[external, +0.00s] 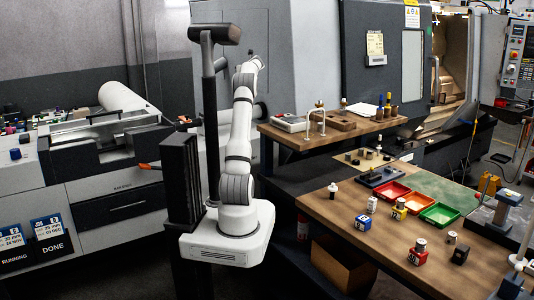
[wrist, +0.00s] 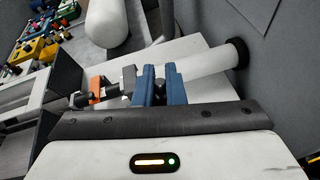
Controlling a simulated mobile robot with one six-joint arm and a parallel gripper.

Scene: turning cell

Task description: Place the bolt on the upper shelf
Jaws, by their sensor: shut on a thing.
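My gripper (wrist: 159,85) shows in the wrist view as two blue fingers close together, shut on a small dark grey thing, taken as the bolt (wrist: 159,82). Little of it shows between the fingers, so its tilt cannot be told. In the external view my arm rises from its white base and its end points away, up by the grey machine. The gripper and the bolt cannot be made out there. The upper shelf (external: 348,133) is the brown wooden top in the middle, right of my arm and apart from it.
A grey-white machine (external: 110,150) stands left.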

